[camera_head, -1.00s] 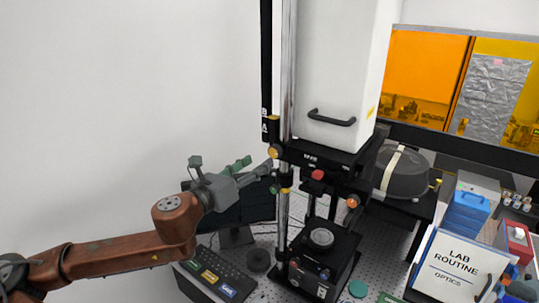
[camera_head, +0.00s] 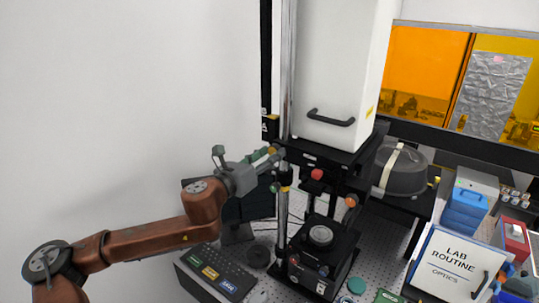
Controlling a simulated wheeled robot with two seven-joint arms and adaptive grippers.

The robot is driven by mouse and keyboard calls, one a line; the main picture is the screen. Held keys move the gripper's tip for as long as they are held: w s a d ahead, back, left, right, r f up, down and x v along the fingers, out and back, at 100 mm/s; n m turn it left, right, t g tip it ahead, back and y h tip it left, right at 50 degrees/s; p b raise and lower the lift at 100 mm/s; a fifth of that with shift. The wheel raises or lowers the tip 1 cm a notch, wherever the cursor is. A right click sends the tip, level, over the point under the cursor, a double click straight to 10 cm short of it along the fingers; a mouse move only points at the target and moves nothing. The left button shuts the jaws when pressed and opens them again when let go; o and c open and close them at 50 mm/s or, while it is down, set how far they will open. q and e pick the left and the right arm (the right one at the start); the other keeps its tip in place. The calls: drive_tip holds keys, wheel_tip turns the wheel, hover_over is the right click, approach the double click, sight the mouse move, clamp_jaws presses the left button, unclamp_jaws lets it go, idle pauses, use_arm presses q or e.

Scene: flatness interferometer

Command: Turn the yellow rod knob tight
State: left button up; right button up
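The yellow rod knob, seen a second ago on the clamp at the upper rod, is now hidden behind my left gripper (camera_head: 276,156). The vertical metal rod (camera_head: 283,220) stands at the left of the interferometer (camera_head: 335,75), a tall white housing with a black handle. My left gripper reaches in from the left, its greenish fingers at the clamp beside the rod. They look close together, but whether they are open or shut on the knob cannot be made out. My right gripper is not in view.
A red knob (camera_head: 317,174) and an orange knob (camera_head: 350,202) sit right of the rod. Below is a black stage unit (camera_head: 323,262). A LAB ROUTINE binder (camera_head: 452,262) stands at right.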

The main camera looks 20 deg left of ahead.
use_arm(q)
drive_tip(key=c, duration=0.8)
drive_tip(key=shift+n, duration=0.3)
drive_tip(key=shift+n+p, duration=0.55)
drive_tip(key=shift+n, duration=0.25)
drive_tip(key=n+p, duration=0.1)
drive_tip(key=n, duration=0.2)
drive_tip(key=shift+n, duration=0.3)
drive_tip(key=n+p, duration=0.2)
drive_tip(key=n, duration=0.3)
drive_tip(key=n+p, duration=0.1)
drive_tip(key=n, duration=0.5)
drive_tip(key=shift+n, duration=0.3)
